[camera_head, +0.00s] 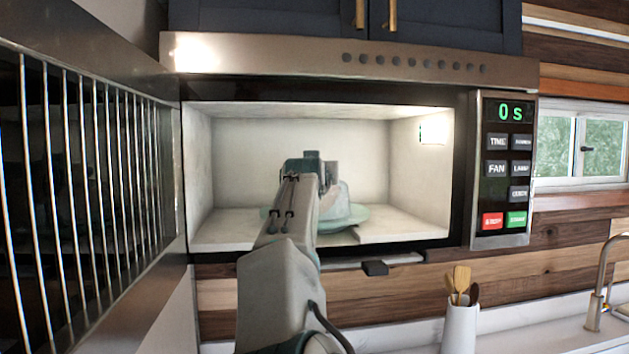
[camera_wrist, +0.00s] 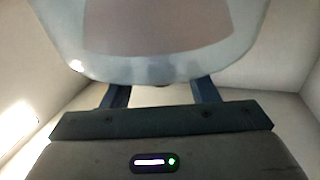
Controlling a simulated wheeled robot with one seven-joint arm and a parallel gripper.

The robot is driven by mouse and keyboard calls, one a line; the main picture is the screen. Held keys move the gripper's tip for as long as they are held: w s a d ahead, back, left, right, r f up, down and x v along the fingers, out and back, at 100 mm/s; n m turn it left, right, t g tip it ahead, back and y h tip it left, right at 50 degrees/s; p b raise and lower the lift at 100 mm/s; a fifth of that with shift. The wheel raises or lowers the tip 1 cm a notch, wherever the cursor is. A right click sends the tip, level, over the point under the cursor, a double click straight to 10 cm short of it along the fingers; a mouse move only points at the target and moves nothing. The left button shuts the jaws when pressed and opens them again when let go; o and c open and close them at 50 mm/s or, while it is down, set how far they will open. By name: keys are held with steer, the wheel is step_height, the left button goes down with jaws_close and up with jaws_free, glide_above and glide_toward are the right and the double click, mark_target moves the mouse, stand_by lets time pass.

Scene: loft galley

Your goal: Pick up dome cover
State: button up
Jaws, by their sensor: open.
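The dome cover (camera_head: 338,214) is a pale, translucent shell on a greenish round turntable or plate (camera_head: 362,216) inside the open microwave (camera_head: 420,213). My arm hides much of it in the head view. In the wrist view the dome cover (camera_wrist: 160,67) fills the top, with a brownish patch showing through or on it. My gripper (camera_wrist: 161,88) is open, its two dark fingers spread apart. The finger ends meet the dome's near edge in the picture and their tips look hidden by it. I cannot tell whether they touch it.
The microwave walls and ceiling close in around my arm. Its door (camera_head: 90,190) with a barred grille stands open at the left. The control panel (camera_head: 505,165) is at the right. A white utensil holder (camera_head: 459,328) stands on the counter below, near a faucet (camera_head: 597,300).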

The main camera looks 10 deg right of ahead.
steer(key=shift+p+x, duration=0.4)
steer(key=shift+x, duration=0.5)
steer(key=shift+a, duration=0.1)
steer(key=shift+c, duration=0.3)
steer(key=c, duration=0.9)
steer(key=shift+r, duration=0.1)
